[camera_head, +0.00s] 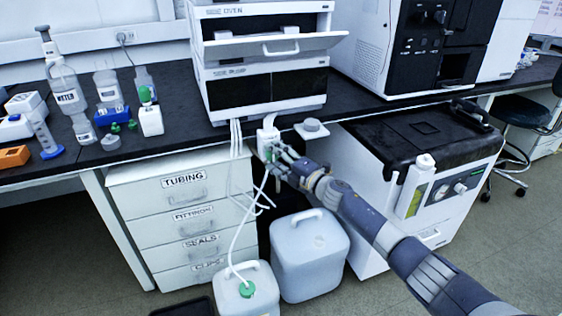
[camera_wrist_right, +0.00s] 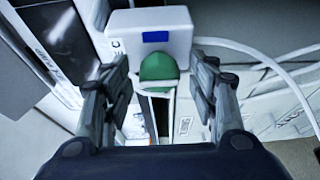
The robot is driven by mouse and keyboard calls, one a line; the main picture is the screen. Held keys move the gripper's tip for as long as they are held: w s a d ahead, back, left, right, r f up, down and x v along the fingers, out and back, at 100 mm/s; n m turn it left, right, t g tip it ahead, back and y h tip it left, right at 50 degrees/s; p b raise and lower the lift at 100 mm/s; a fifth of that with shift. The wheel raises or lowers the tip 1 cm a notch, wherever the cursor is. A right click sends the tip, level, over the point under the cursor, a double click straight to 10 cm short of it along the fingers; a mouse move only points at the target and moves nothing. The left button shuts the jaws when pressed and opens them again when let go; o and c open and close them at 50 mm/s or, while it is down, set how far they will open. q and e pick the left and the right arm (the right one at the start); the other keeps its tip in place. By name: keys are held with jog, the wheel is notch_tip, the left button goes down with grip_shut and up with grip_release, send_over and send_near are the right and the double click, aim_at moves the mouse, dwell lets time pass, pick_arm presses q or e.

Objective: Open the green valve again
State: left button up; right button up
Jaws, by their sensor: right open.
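The green valve (camera_wrist_right: 158,68) is a rounded green knob on the front of a white block (camera_wrist_right: 150,30) with a blue label, in the right wrist view. In the head view the white block (camera_head: 268,132) hangs at the bench's front edge, below the stacked instrument. My right gripper (camera_head: 271,157) is right in front of it and hides most of the knob. In the right wrist view its two fingers are spread, one on each side of the knob, with gaps visible between them and it. The gripper is open and holds nothing. My left gripper is out of view.
White tubes (camera_head: 238,170) hang beside the valve and run to a jug with a green cap (camera_head: 247,290). Another white jug (camera_head: 310,255) stands below my right arm. A drawer cabinet (camera_head: 185,225) is to the left, and a black-topped white unit (camera_head: 345,165) to the right.

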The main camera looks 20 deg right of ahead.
jog(key=v, duration=1.2)
dwell(0.3)
